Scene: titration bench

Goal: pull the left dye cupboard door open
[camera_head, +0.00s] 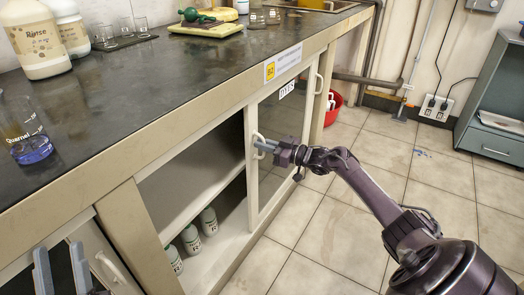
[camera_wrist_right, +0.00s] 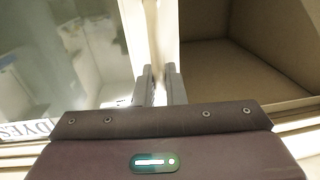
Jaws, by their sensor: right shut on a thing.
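The dye cupboard door (camera_head: 284,122) is a pale-framed glass door, marked by a DYES label (camera_head: 286,90) at its top. It looks in line with the cabinet front. Its pale upright handle (camera_head: 257,148) is on its left edge. My right gripper (camera_head: 265,146) reaches it from the right and is shut on the handle. In the right wrist view the two fingers (camera_wrist_right: 160,84) are close together at the door's edge, with the glass (camera_wrist_right: 80,50) on the left; the grip itself is mostly hidden. My left gripper (camera_head: 62,270) is open and empty at the lower left.
Left of the door is an open compartment with a shelf (camera_head: 195,180) and several white bottles (camera_head: 191,240). Another door handle (camera_head: 110,265) is beside my left gripper. A black worktop (camera_head: 170,90) with glassware overhangs the cupboards. The tiled floor (camera_head: 300,245) in front is clear. A red bucket (camera_head: 333,108) stands further back.

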